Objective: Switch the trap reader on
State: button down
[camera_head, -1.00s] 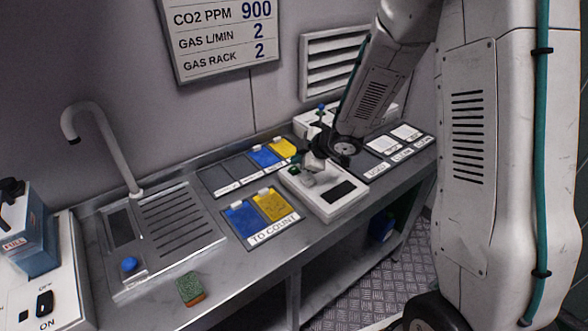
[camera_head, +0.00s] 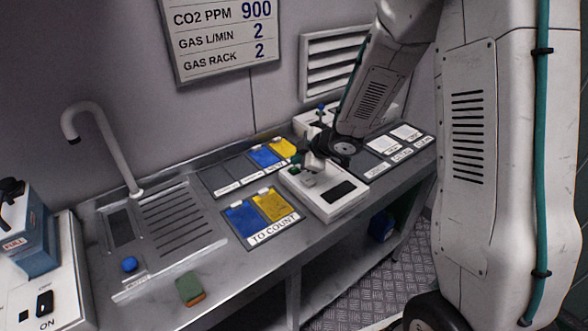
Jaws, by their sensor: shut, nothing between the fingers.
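The trap reader (camera_head: 338,204) looks to be the white box with a dark, blank display (camera_head: 340,191) on the bench's middle. A small green-and-grey part sits on its top left. My gripper (camera_head: 309,176) is shut and empty, right over the upper left part of the box. Its fingertips are at or just above the top of the box; I cannot tell whether they touch. The gripper and arm hide part of the box's back, and I cannot make out a switch there.
A "TO COUNT" tray (camera_head: 273,232) with blue and yellow cards lies left of the box. Another card tray (camera_head: 232,183) lies behind. A sponge (camera_head: 190,289), a sink drainer (camera_head: 178,225) and a tap (camera_head: 100,140) are further left. A marked tray (camera_head: 383,165) lies right.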

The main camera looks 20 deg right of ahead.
aim_at(298, 170)
jog(key=shift+f, duration=0.1)
jog(key=shift+f, duration=0.35)
jog(key=shift+f, duration=0.5)
dwell(0.9)
jog(key=shift+r, duration=0.95)
notch_tip(298, 170, up, 5)
dwell(0.4)
